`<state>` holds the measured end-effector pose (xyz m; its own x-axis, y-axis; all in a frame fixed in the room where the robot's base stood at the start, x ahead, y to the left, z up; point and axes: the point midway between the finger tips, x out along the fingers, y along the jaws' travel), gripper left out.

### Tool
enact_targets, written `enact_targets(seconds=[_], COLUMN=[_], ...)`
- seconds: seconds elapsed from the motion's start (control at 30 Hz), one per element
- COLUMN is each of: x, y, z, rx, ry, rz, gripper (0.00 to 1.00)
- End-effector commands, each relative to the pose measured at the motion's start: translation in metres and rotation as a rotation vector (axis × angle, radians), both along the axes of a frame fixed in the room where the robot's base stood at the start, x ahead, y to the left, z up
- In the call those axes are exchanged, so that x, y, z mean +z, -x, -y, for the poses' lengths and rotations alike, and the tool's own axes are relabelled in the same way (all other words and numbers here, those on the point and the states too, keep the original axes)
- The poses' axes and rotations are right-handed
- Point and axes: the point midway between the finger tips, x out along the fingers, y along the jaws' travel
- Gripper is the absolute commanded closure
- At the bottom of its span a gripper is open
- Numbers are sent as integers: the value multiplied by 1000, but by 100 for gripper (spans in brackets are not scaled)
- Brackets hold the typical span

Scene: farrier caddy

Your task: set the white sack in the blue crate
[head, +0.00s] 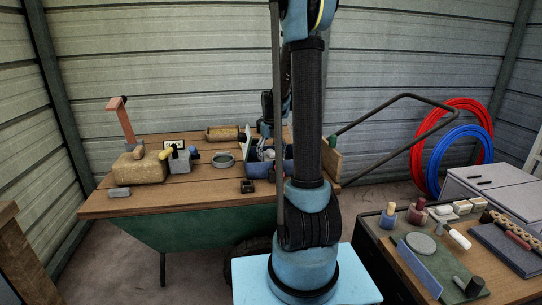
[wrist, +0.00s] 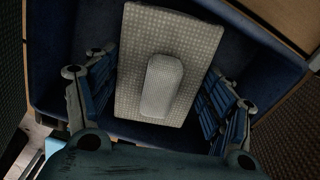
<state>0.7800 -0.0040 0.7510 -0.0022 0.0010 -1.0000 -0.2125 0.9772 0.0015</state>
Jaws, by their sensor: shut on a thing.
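The white sack (wrist: 185,35) shows in the wrist view as a pale woven block with a rounded raised grip (wrist: 162,85) along its middle. My gripper (wrist: 158,72) is shut on it, with a finger at each side of the raised part. Dark blue walls of the blue crate (wrist: 268,55) surround the sack in that view. Whether the sack touches the crate floor I cannot tell. In the head view the blue crate (head: 257,171) stands on the wooden table, partly hidden by my arm. My gripper and the sack are largely hidden there.
A side bench (head: 385,262) at right carries bottles and tools. Red and blue hoses (head: 462,150) hang at the wall.

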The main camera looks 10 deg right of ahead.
Motion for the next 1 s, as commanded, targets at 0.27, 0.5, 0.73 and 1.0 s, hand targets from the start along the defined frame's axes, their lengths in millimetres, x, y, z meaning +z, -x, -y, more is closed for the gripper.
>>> enact_targets(seconds=[0.27, 0.5, 0.73, 1.0], x=[0, -2, -5, -8], y=[0, 0, 0, 0], z=[0, 0, 0, 0], rx=[0, 0, 0, 0], ry=[0, 0, 0, 0], rz=[0, 0, 0, 0], gripper=[78, 78, 78, 78])
